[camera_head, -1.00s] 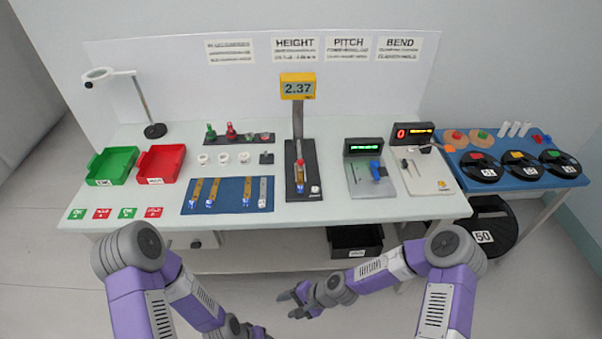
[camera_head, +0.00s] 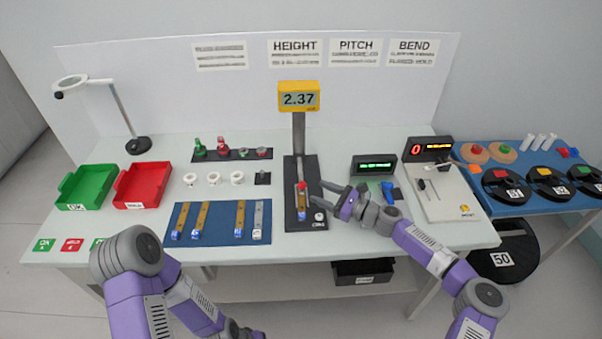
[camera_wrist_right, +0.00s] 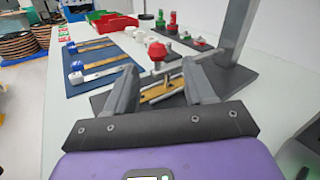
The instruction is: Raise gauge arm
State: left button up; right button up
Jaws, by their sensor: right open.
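A red knob (camera_head: 301,185) sits low at the column, above a brass-coloured strip (camera_head: 302,203) on the base. My right gripper (camera_head: 326,197) is open just right of the knob. In the right wrist view the red knob (camera_wrist_right: 157,52) stands beyond and between the open fingers (camera_wrist_right: 160,82), apart from them. My left gripper is not clearly in view; only my left arm shows at the lower left.
A blue mat (camera_head: 221,238) with several strips lies left of the gauge. Green (camera_head: 86,187) and red (camera_head: 143,185) trays stand further left.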

aim_at(302, 185)
jog(key=shift+w+a, duration=0.3)
jog(key=b+x, duration=0.1)
jog(key=x, duration=0.5)
jog(key=shift+s+a+r, duration=0.1)
jog(key=shift+a, duration=0.25)
jog(key=shift+c, duration=0.3)
grip_shut()
